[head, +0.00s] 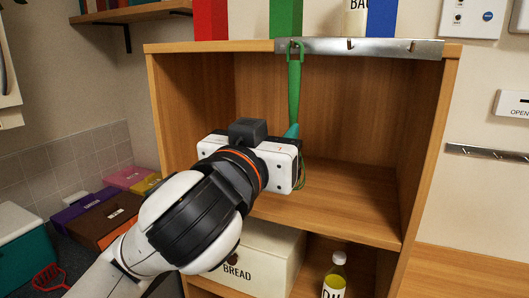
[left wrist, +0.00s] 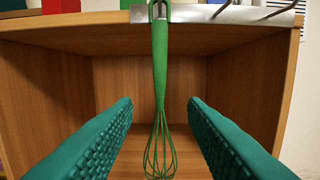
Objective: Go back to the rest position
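My left arm comes in from the left in the head view, with its left gripper (head: 292,132) in front of the wooden shelf unit. In the left wrist view the two teal fingers of the left gripper (left wrist: 160,108) are wide apart. A green whisk (head: 295,85) hangs from a hook on the metal rail (head: 375,48). In the left wrist view the whisk (left wrist: 160,65) hangs upright between the fingers, with gaps on both sides and no contact seen. My gripper body hides part of its wires in the head view. My right gripper is not in view.
The shelf unit (head: 420,165) has an empty upper compartment. Below stand a white bread box (head: 262,262) and a bottle (head: 335,278). Coloured boxes (head: 100,215) lie on the counter at left. Red and green upright items (head: 210,20) stand on top of the unit.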

